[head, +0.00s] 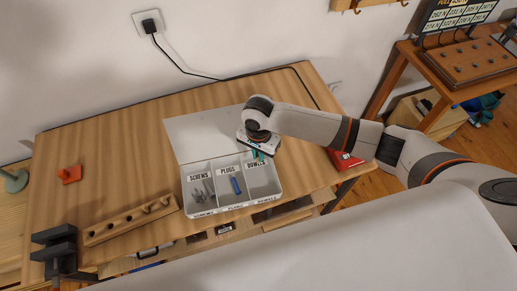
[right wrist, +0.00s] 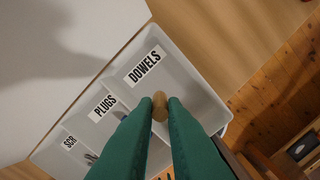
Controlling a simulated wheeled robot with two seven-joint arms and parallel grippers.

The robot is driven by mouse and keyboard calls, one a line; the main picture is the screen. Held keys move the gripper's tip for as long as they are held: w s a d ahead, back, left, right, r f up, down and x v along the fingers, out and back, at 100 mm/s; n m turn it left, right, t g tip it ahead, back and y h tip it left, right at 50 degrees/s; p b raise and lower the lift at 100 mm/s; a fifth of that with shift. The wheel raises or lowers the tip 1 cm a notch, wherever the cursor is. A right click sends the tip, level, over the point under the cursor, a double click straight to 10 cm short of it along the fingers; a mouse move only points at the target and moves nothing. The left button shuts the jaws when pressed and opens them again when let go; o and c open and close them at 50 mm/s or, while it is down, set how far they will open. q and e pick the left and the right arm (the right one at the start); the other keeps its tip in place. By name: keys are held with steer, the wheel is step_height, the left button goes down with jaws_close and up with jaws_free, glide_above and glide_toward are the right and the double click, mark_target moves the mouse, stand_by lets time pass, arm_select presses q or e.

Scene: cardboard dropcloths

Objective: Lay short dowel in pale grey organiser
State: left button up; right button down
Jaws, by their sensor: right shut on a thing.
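The pale grey organiser (head: 235,207) lies on the wooden table with its lid open at the back. Its three compartments are labelled screws, plugs and dowels; the dowels compartment is at the right. My right gripper (head: 258,155) is over the dowels compartment, near its label. In the right wrist view its green fingers (right wrist: 160,110) are shut on the short dowel (right wrist: 159,104), whose tan rounded end shows between the fingertips. The rest of the dowel is hidden by the fingers, and I cannot tell its exact height. My left gripper is not in view.
Grey screws (head: 203,192) and a blue plug (head: 235,185) lie in the other compartments. A wooden peg rail (head: 130,222), a dark clamp (head: 55,245) and an orange-red block (head: 70,174) are at the left. A red box (head: 345,159) is at the right edge.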

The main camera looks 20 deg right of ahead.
steer(key=b, duration=0.2)
glide_toward(261, 182)
steer(key=shift+w+d+f, duration=0.1)
steer(key=shift+w+f, duration=1.35)
steer(key=shift+w, duration=0.2)
steer(key=shift+s+t+p, duration=0.4)
steer(key=shift+t+p, duration=0.3)
steer(key=shift+p, duration=0.4)
steer(key=shift+s+f+t+p, duration=0.15)
steer(key=shift+s+t+p, duration=0.15)
steer(key=shift+t, duration=0.2)
steer(key=shift+s+f+t, duration=0.2)
steer(key=shift+s+t, duration=0.05)
steer(key=shift+t, duration=0.45)
steer(key=shift+s+f+t, duration=0.2)
steer(key=shift+s+t, duration=0.15)
steer(key=shift+t, duration=0.35)
steer(key=shift+s+f+t+h+b, duration=0.2)
steer(key=shift+s+t+h+b, duration=0.15)
steer(key=shift+t+b, duration=0.8)
steer(key=shift+r+t, duration=0.1)
steer(key=shift+t, duration=0.15)
